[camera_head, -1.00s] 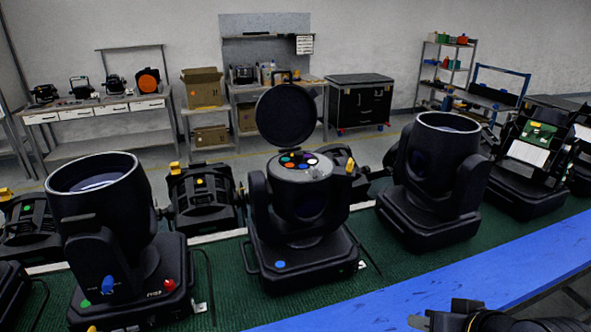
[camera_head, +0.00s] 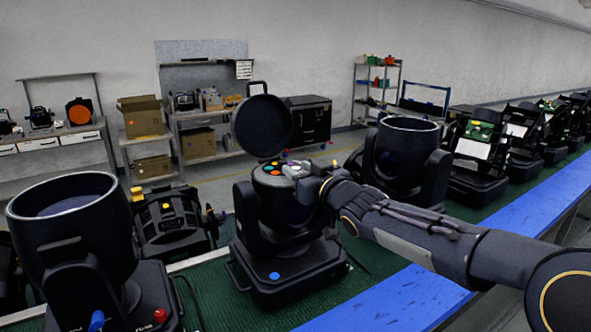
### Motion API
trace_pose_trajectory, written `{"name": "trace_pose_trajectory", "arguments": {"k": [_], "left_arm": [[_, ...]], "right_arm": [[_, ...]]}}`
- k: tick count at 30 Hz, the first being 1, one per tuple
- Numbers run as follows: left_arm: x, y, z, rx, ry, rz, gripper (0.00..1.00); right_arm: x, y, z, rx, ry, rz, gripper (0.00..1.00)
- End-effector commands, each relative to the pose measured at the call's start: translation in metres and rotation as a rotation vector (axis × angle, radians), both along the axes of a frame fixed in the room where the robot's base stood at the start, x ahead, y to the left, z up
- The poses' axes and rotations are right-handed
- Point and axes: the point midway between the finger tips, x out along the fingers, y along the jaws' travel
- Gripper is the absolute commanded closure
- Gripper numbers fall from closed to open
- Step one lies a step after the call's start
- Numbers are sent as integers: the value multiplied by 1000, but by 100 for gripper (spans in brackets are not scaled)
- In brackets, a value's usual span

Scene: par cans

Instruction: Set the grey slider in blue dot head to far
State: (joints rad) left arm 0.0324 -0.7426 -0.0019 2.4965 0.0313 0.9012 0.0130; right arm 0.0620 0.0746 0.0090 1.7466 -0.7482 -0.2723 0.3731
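The blue dot head (camera_head: 285,278) stands on the green mat, with a blue dot (camera_head: 274,275) on the front of its base. Its round black lid (camera_head: 262,126) is raised. Coloured discs (camera_head: 272,168) show on its open top. My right gripper (camera_head: 302,178) is at the right side of that top, with the arm coming in from the right. The gripper and wrist cover part of the top, and I cannot tell if the fingers are open or touching anything. I cannot make out the grey slider. My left gripper is not in view.
A large black head (camera_head: 75,225) with red and blue knobs stands at the left. Another head (camera_head: 400,160) stands just behind my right arm. More heads line the green mat (camera_head: 210,290) to the right. A blue strip (camera_head: 400,300) runs along the front edge.

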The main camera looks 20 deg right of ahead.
Motion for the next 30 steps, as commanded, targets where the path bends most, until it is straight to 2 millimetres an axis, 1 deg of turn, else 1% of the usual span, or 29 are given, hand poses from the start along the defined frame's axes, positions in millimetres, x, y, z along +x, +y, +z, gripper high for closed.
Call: {"name": "trace_pose_trajectory", "arguments": {"k": [1, 4, 12, 13, 14, 21, 30], "left_arm": [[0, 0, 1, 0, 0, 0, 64], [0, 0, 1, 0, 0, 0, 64], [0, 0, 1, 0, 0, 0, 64], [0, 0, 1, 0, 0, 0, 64], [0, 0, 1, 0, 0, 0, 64], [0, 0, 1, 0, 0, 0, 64], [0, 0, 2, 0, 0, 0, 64]], "right_arm": [[6, 1, 0, 0, 0, 1, 64], [11, 2, 0, 0, 0, 1, 64], [13, 2, 0, 0, 0, 0, 64], [13, 2, 0, 0, 0, 0, 65], [13, 2, 0, 0, 0, 0, 69], [13, 2, 0, 0, 0, -1, 100], [13, 2, 0, 0, 0, -1, 100]]}}
